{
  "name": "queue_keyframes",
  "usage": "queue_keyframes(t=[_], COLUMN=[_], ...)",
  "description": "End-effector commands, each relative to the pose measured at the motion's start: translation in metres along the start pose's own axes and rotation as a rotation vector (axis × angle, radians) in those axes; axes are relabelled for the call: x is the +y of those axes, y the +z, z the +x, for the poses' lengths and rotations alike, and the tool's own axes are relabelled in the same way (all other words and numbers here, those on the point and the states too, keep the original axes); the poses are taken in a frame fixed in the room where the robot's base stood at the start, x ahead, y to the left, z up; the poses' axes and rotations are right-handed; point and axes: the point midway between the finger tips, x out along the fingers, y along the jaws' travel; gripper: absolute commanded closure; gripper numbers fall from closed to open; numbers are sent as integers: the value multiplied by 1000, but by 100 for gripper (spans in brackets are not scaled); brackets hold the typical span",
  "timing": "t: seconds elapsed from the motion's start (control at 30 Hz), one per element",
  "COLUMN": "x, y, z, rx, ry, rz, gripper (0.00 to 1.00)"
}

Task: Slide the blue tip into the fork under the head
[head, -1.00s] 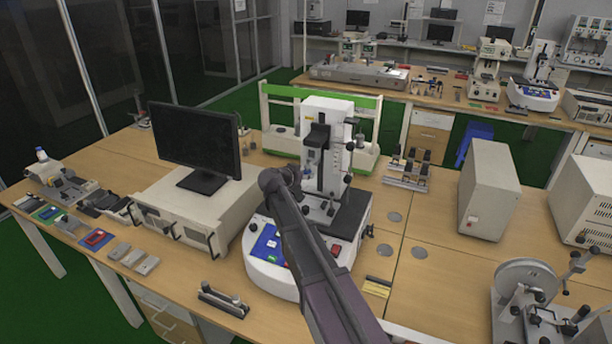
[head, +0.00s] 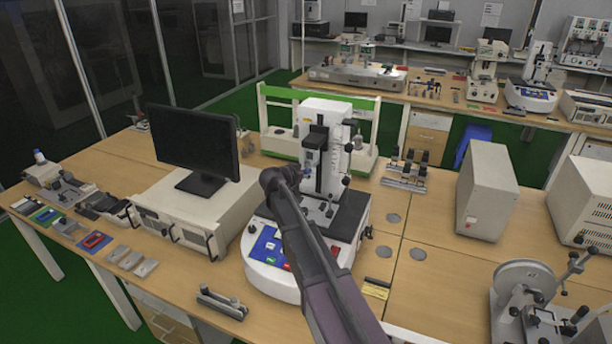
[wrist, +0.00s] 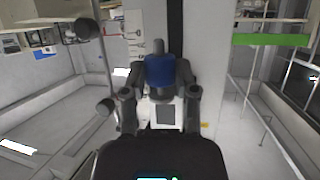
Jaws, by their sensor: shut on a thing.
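The blue tip (wrist: 159,70) is between the fingers of my gripper (wrist: 160,84) in the wrist view, with a grey narrow end pointing to the top of the picture. My gripper is shut on it. In the head view my arm reaches to the front of the white tester (head: 330,112), and my gripper is mostly hidden by the arm. The tester's dark head (head: 317,137) sits on its column above a dark base. The fork under the head is too small to make out, and I cannot tell if the tip touches it.
The tester's white base with a blue control panel (head: 268,244) stands below my arm. A monitor (head: 195,142) on a white box is to the left. A green-and-white frame (head: 280,140) stands behind. Small weights (head: 405,170) and a grey box (head: 487,190) are to the right.

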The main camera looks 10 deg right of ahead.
Motion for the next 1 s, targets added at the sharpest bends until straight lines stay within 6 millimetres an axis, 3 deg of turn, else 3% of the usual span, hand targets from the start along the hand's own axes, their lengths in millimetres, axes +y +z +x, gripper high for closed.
queue_keyframes(t=[1.0], x=[-3], y=[-4], z=[10], rx=[0], ry=[-1], rz=[0], gripper=[100])
